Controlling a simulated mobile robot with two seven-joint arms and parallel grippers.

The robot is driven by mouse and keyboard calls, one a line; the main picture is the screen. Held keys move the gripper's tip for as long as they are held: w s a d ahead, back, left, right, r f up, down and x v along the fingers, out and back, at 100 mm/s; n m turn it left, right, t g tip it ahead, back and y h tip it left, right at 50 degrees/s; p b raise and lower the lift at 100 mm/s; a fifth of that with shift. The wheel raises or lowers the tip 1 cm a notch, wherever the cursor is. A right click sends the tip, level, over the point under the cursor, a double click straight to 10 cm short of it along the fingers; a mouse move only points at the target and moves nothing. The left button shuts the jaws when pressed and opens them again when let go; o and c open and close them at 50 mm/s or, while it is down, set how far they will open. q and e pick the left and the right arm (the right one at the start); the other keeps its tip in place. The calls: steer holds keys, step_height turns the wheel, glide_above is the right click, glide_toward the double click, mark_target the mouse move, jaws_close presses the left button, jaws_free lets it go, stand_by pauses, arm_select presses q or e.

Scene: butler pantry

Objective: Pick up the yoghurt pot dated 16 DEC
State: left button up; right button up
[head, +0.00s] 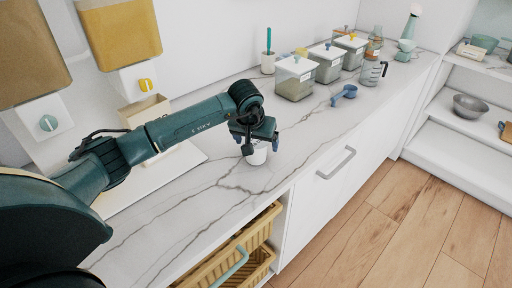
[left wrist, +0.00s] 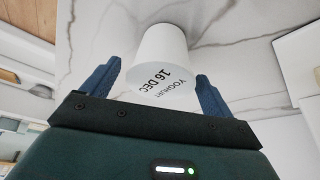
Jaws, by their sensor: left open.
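The yoghurt pot (left wrist: 165,60) is white. In the left wrist view its label reads "YOGHURT 16 DEC", turned nearly upside down. In the head view the pot (head: 257,155) stands on the marble counter, partly hidden by my left gripper (head: 248,151). In the left wrist view my left gripper (left wrist: 158,84) is open, with one blue finger on each side of the pot. Small gaps seem to show between the fingers and the pot. My right gripper is not in view.
Lidded containers (head: 295,78) stand farther back on the counter (head: 205,215), with a blue scoop (head: 345,94) beside them. Dispensers (head: 125,45) hang on the wall at left.

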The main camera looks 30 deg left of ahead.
arm_select(q)
steer(key=shift+c, duration=0.2)
steer(key=c, duration=1.1)
steer(key=shift+r, duration=0.1)
